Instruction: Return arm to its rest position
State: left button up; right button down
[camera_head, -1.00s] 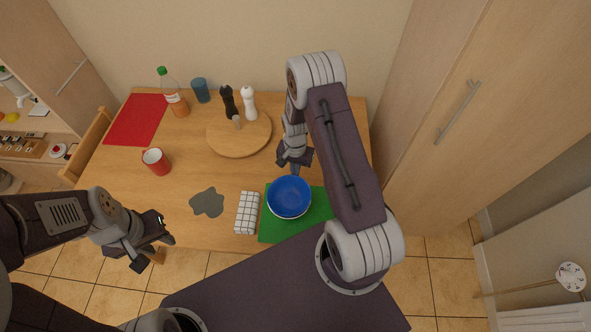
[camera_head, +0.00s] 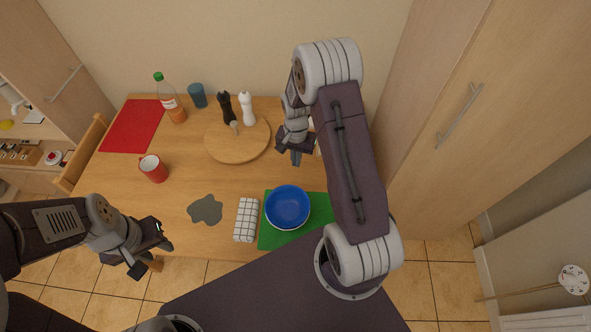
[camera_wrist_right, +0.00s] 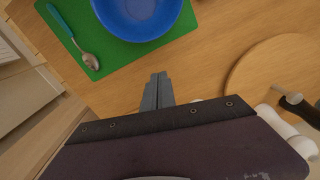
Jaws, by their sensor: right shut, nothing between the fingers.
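My right gripper (camera_head: 296,157) is over the far right part of the table, beyond the blue bowl and apart from it. In the right wrist view its fingers (camera_wrist_right: 157,88) are together with nothing between them. My left gripper (camera_head: 162,240) hangs near the table's front left edge; its fingers are too small to judge. The blue bowl (camera_head: 288,206) sits, with a white rim under it, on the green placemat (camera_head: 318,209). The bowl also shows at the top of the right wrist view (camera_wrist_right: 140,12).
On the table (camera_head: 180,190) are a round wooden board (camera_head: 225,147), two grinders, a bottle (camera_head: 171,104), a blue cup (camera_head: 197,95), a red mug (camera_head: 153,169), a checkered cloth (camera_head: 246,220) and a dark spill (camera_head: 205,209). A spoon (camera_wrist_right: 88,58) lies on the green mat. A tall cabinet stands right.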

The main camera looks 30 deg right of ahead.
jog(key=r, duration=0.3)
jog(key=shift+s+a+r, duration=0.1)
jog(key=shift+s+r, duration=0.1)
